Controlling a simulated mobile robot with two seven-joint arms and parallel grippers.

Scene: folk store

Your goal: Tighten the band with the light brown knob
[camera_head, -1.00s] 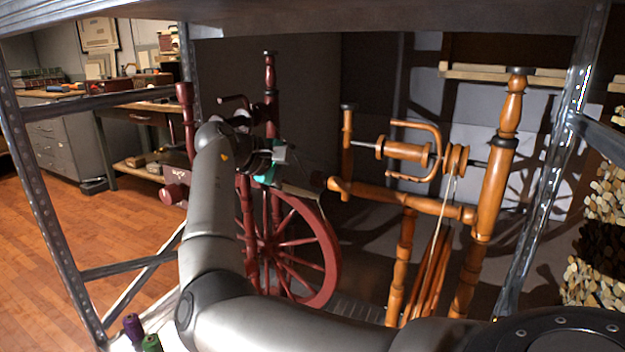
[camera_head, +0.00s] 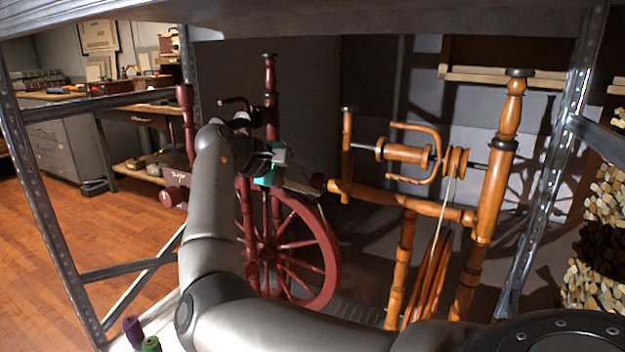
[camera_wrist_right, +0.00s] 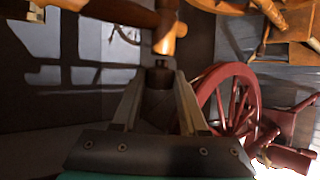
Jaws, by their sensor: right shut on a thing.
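The light brown spinning wheel (camera_head: 492,190) stands at the right in the head view. Its horizontal bar (camera_head: 385,196) ends at the left in a knob (camera_head: 318,181), which looks dark in the shade. A pale band (camera_head: 446,205) runs down from the bobbin pulley (camera_head: 456,161). My right gripper (camera_head: 309,184) reaches the knob from the left. In the right wrist view the fingers (camera_wrist_right: 160,88) are shut on the dark knob (camera_wrist_right: 160,72), one on each side, below the orange-brown wood (camera_wrist_right: 166,28). My left gripper is not in view.
A dark red spinning wheel (camera_head: 328,255) stands close behind my right arm. Metal shelf posts (camera_head: 45,190) frame both sides, with a shelf board (camera_head: 400,18) above. Purple (camera_head: 132,328) and green (camera_head: 150,344) spools sit at the lower left. Stacked logs (camera_head: 600,240) are at the right.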

